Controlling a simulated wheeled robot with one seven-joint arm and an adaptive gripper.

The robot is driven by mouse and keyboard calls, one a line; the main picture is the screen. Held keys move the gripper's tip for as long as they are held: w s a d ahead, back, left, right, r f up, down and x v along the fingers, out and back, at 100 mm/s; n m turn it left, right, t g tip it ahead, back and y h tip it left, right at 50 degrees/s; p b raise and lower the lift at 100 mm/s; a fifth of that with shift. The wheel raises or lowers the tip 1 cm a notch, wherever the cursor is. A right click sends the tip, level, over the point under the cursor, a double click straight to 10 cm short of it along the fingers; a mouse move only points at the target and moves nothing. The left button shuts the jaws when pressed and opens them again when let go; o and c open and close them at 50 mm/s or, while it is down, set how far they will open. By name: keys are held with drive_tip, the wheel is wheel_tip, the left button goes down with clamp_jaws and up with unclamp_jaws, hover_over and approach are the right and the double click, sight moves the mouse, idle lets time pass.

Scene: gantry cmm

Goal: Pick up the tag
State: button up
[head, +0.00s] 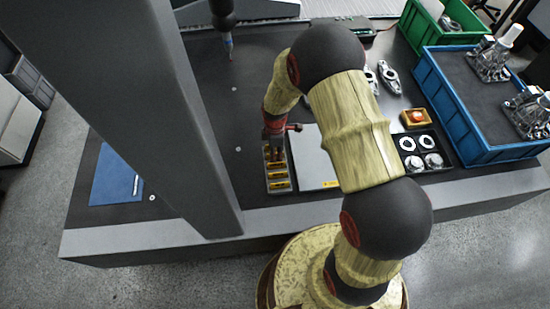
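I cannot make out for certain which thing is the tag. My gripper (273,146) points down over the back end of a narrow grey tray (266,177) holding several yellow-and-dark pieces (279,184). Its fingers are small and dark here, so I cannot tell whether they are open, shut or touching a piece. A small reddish knob (297,127) shows just right of the gripper. My arm hides part of the table behind and right of it.
A pale flat plate (313,160) lies right of the tray. A dark tray with white rings (433,142), a yellow box with an orange button (416,118) and a blue crate (468,145) stand further right. A grey column blocks the left; a blue sheet (112,180) lies beyond.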

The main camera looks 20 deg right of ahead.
drive_tip(key=shift+f, duration=0.4)
drive_tip(key=shift+c, duration=0.9)
drive_tip(key=c, duration=0.4)
clamp_jaws()
